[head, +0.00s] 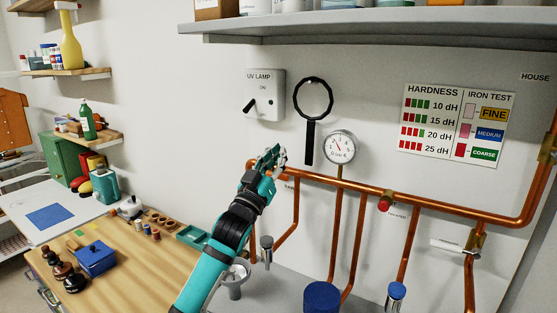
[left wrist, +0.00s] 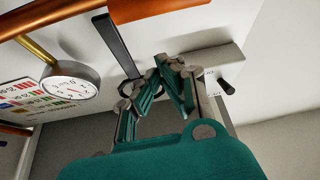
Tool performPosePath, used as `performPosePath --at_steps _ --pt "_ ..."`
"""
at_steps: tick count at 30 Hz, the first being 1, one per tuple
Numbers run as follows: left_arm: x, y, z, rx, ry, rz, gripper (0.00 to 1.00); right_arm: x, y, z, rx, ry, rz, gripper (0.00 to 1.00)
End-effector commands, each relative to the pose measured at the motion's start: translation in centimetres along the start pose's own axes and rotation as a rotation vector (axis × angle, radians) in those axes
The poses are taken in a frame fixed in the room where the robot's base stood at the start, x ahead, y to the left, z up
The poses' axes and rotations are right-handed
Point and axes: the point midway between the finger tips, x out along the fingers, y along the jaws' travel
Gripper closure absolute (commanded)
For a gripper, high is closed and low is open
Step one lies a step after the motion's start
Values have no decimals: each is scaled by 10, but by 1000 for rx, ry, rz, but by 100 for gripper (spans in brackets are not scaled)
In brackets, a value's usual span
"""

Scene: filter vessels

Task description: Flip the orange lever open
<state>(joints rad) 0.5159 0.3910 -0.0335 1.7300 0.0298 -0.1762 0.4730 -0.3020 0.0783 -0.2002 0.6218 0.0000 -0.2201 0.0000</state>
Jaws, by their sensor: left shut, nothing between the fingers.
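No orange lever can be made out for certain in either view. My left gripper (head: 272,158) is raised in front of the wall, over the left end of the copper pipe (head: 345,186), and hides part of it. Its fingers are drawn together with nothing held; they also show in the left wrist view (left wrist: 160,80). An orange-brown bar (left wrist: 155,8) crosses the top of the left wrist view close to the camera; I cannot tell whether it is pipe or lever. A brass valve (head: 476,241) with a pale handle sits on the right pipe. My right gripper is not in view.
A pressure gauge (head: 341,147), a black ring tool (head: 314,98) and the UV lamp box (head: 264,96) are on the wall near my left gripper. A red knob (head: 385,203) sits on the pipe. A shelf (head: 380,25) overhangs above. The wooden worktop (head: 150,270) holds several items.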

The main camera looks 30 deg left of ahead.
Motion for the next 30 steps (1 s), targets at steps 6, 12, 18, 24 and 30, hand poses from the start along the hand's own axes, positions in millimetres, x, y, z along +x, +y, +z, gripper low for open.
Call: performPosePath --at_steps 6,12,18,24,30 --pt "-52 -2 11 2 -8 0 100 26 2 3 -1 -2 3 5" --pt "-83 -4 8 1 -6 -1 100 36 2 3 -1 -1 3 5" --pt "-94 -4 6 1 -7 -1 100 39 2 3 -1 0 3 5" --pt "-95 -4 5 1 -6 -1 100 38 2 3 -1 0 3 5" --pt "-95 -4 6 1 -5 -1 100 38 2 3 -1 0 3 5"
